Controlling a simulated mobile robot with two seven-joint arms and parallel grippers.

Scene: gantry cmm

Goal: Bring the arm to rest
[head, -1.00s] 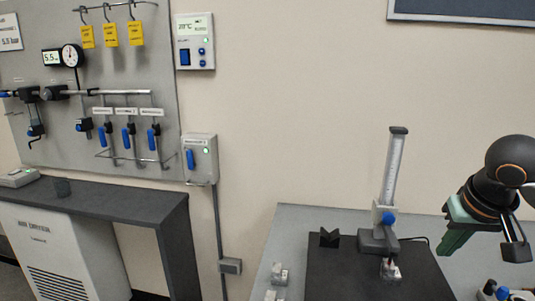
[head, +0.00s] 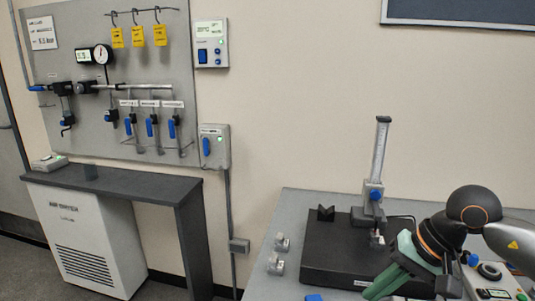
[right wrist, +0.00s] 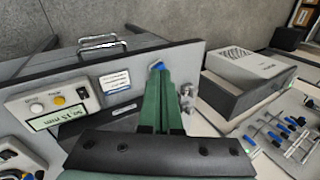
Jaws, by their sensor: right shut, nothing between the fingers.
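My right gripper (head: 380,287) is at the lower right of the head view, its green fingers pointing down and left over the grey table (head: 283,226), in front of the black base plate (head: 330,242). In the right wrist view the long green fingers (right wrist: 162,85) lie together with nothing between them. A small blue object (right wrist: 156,66) shows right by the fingertips; I cannot tell whether they touch it. My right arm is bent at the right edge of the head view. My left gripper is in neither view.
A height gauge (head: 378,160) stands upright on the black plate, close behind my right arm. Small metal blocks (head: 277,265) sit at the table's left. A control box (head: 490,270) is at the right. Floor shows between table and dark bench (head: 130,185).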

